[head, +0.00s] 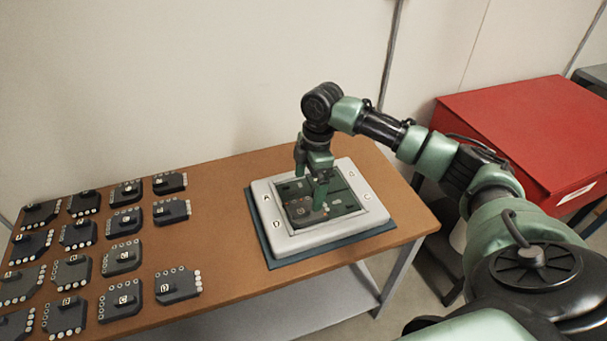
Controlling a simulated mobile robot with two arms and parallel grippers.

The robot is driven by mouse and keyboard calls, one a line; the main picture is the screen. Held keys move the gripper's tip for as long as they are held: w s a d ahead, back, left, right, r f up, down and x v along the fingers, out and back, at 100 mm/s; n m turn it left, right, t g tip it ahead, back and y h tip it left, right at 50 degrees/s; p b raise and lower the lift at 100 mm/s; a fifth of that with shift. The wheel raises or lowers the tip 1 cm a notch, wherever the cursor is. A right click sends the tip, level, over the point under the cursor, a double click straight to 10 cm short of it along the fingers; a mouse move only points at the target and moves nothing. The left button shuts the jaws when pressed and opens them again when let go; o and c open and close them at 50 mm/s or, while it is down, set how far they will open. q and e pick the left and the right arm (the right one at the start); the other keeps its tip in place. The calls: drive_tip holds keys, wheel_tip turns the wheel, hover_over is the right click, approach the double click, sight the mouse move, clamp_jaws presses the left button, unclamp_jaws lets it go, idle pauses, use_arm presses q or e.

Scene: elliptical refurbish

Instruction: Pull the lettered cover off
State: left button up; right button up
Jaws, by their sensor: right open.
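A light grey frame (378,208) with small lettered marks near its corners lies on a dark mat (262,228) on the wooden table. Inside its opening are green and dark panels (344,200). A dark cover (304,212) with a row of small round holes sits in the front left part of the opening. My right gripper (310,180) points down over the opening with its fingers apart. One fingertip is close above that cover; I cannot tell whether it touches. The fingers hide part of the panels and any letter on the cover. My left gripper is not in view.
Several dark lettered plates (122,257) with small knobs lie in rows on the left of the wooden table (219,211). A red box (525,125) stands at the right, behind my arm. The wall runs close behind the table. Bare tabletop lies between the plates and the frame.

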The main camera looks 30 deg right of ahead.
sight(306, 203)
drive_tip(key=f, duration=0.4)
drive_tip(key=f+p, duration=0.1)
drive_tip(key=f, duration=0.1)
drive_tip(key=shift+s+a+f, duration=0.15)
drive_tip(key=shift+a+f, duration=0.15)
drive_tip(key=shift+a, duration=0.1)
drive_tip(key=c, duration=2.1)
